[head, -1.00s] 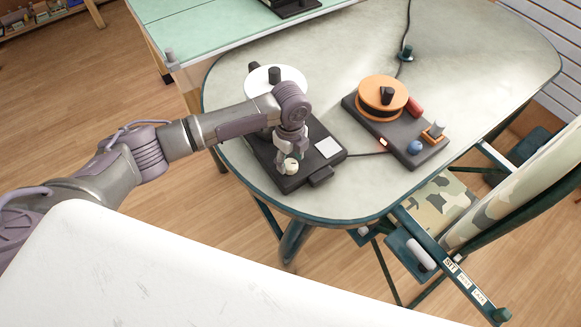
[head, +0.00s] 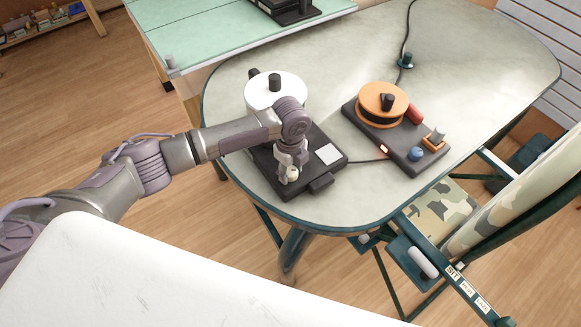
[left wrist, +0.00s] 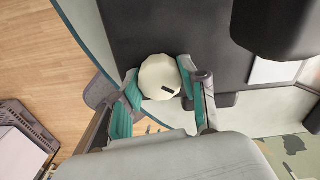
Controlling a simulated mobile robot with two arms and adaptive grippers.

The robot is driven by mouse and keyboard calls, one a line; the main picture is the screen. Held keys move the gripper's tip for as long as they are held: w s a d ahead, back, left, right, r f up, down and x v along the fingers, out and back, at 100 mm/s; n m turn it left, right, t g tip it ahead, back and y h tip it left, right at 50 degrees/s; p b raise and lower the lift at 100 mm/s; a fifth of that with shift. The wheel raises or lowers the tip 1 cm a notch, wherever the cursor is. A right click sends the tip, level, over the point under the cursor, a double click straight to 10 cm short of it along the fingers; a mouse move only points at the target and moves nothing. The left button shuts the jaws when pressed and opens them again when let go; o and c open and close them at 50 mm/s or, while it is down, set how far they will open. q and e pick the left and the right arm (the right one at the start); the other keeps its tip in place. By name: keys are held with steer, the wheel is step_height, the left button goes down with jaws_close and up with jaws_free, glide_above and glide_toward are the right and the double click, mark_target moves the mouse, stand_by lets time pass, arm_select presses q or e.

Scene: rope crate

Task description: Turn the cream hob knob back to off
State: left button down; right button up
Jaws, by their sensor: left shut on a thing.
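The cream knob (head: 293,175) sits at the front of a dark hob (head: 267,170) near the left end of the table. My left gripper (head: 289,170) reaches down over it from the left and is shut on it. In the left wrist view the knob (left wrist: 158,75) is pale and many-sided, with a short dark mark near its lower right edge. The teal-padded fingers of the left gripper (left wrist: 160,88) press on its left and right sides. My right gripper is in neither view.
A white pot (head: 265,93) stands at the back of this hob, close to my forearm. A second dark unit (head: 395,148) with an orange pot (head: 383,97), a blue knob (head: 417,153) and a lit lamp stands to the right. A camouflage chair (head: 440,205) is at the table's right edge.

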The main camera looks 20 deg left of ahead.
arm_select(q)
steer(key=n+p, duration=0.5)
steer(key=shift+r, duration=0.25)
steer(key=shift+f+n+p, duration=0.2)
steer(key=shift+n+p, duration=0.3)
steer(key=shift+n, duration=0.6)
steer(key=shift+f, duration=0.1)
